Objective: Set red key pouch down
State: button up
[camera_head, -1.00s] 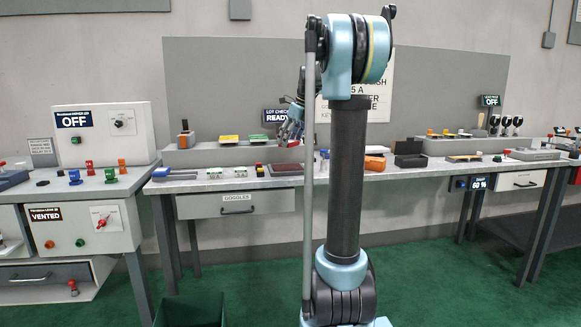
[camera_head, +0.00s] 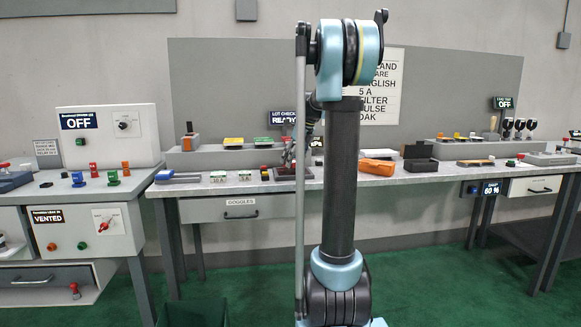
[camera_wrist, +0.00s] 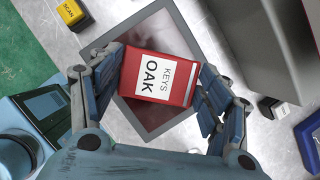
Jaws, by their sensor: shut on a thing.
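The red key pouch (camera_wrist: 158,78) has a white label reading "KEYS OAK". My gripper (camera_wrist: 160,76) is shut on it, with one finger on each side, in the wrist view. Below the pouch lies a dark square pad with a grey rim (camera_wrist: 152,121) on the bench. I cannot tell whether the pouch touches the pad. In the head view my gripper (camera_head: 290,152) is low over the pad (camera_head: 286,175), partly hidden by my arm, and the pouch is hard to make out there.
A yellow "SCAN" block (camera_wrist: 70,12) lies beside the pad. A grey raised shelf (camera_head: 215,157) stands behind it on the bench. An orange case (camera_head: 378,154) and a black open box (camera_head: 420,160) are to the right.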

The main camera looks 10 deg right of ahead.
jog(key=shift+f, duration=1.1)
jog(key=o, duration=1)
jog(key=shift+f, duration=0.1)
jog(key=shift+o, duration=0.2)
jog(key=v, duration=1.2)
jog(key=s+a+f+n+h, duration=0.1)
jog(key=s+f+n, duration=0.3)
jog(key=s, duration=0.3)
jog(key=s+a+f+n, duration=0.2)
jog(key=s+f+n, duration=0.1)
jog(key=s+n, duration=0.3)
jog(key=s+a+f+n+h, duration=0.1)
jog(key=s+f+n, duration=0.25)
jog(key=s, duration=0.55)
jog(key=s+f+n+g+h, duration=0.1)
jog(key=s+f+n, duration=1.2)
jog(key=s+f, duration=0.5)
jog(key=shift+s+a+f+n, duration=0.3)
jog(key=shift+a+f+n, duration=0.05)
jog(key=shift+f, duration=0.35)
